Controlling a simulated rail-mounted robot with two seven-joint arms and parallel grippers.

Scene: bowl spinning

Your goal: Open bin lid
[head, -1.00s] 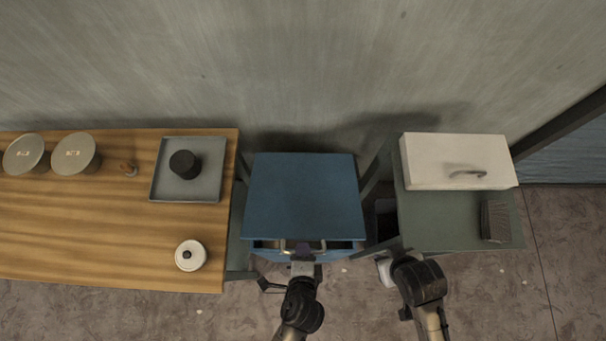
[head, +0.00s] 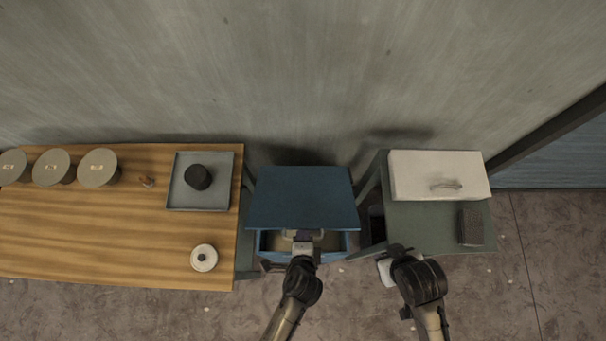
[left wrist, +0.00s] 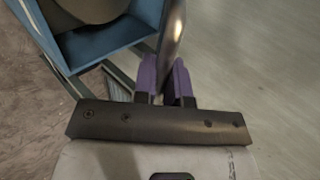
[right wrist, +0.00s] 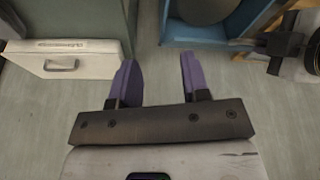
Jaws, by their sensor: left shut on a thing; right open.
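A gap below the lid's front edge shows the bin's inside. My left gripper (head: 303,238) is at that front edge. In the left wrist view, its purple fingers (left wrist: 166,80) are closed around a curved metal handle (left wrist: 174,35). The open bin (left wrist: 138,28) shows there with a round grey thing inside. My right gripper (right wrist: 157,80) is open and empty, to the right of the bin in the head view.
A wooden table (head: 110,235) on the left holds several canisters, a grey tray (head: 181,205) and a small white lidded pot (head: 204,257). A green-grey table (head: 420,225) on the right holds a white box (head: 425,172) with a handle. A wall is behind.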

